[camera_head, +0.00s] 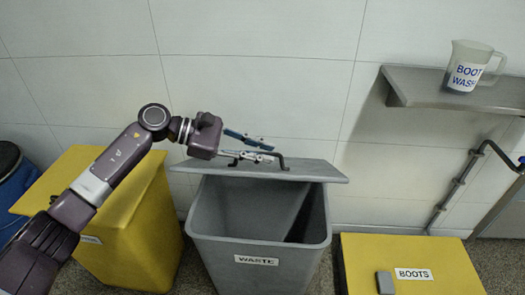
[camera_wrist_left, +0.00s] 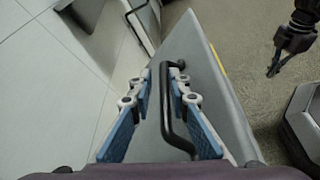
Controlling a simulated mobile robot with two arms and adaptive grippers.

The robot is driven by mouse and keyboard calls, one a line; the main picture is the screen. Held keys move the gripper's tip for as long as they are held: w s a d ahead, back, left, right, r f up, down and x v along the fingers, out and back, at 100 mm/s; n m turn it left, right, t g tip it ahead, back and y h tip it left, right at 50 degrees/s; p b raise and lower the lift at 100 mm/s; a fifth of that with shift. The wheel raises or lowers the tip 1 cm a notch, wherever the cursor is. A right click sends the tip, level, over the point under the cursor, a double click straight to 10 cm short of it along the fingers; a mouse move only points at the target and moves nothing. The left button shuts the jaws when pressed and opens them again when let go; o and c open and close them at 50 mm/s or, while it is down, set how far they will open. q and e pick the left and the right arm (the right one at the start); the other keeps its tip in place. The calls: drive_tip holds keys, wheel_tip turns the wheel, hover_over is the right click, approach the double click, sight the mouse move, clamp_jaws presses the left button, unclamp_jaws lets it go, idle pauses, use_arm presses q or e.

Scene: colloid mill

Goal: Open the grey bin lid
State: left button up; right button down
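The grey bin (camera_head: 262,262) labelled WASTE stands in the middle of the head view, with its dark inside showing. Its grey lid (camera_head: 315,172) is at the back of the opening, tilted up, clear of the front rim. The lid carries a black handle (camera_head: 284,163), also seen in the left wrist view (camera_wrist_left: 168,110). My left gripper (camera_head: 262,150) is at this handle. Its blue-padded fingers (camera_wrist_left: 161,75) are spread on both sides of the bar, with gaps, so it looks open. A dark gripper (camera_wrist_left: 283,58), apparently my right one, hangs at the upper right of the wrist view; its opening is unclear.
A yellow bin (camera_head: 130,225) stands left of the grey bin, under my left arm. A yellow BOOTS box (camera_head: 440,255) stands to the right. A blue drum (camera_head: 12,190) is at far left. A wall shelf (camera_head: 430,90) holds a jug (camera_head: 468,68). The tiled wall is close behind.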

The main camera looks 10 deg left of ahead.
use_arm(q)
drive_tip(key=v, duration=1.2)
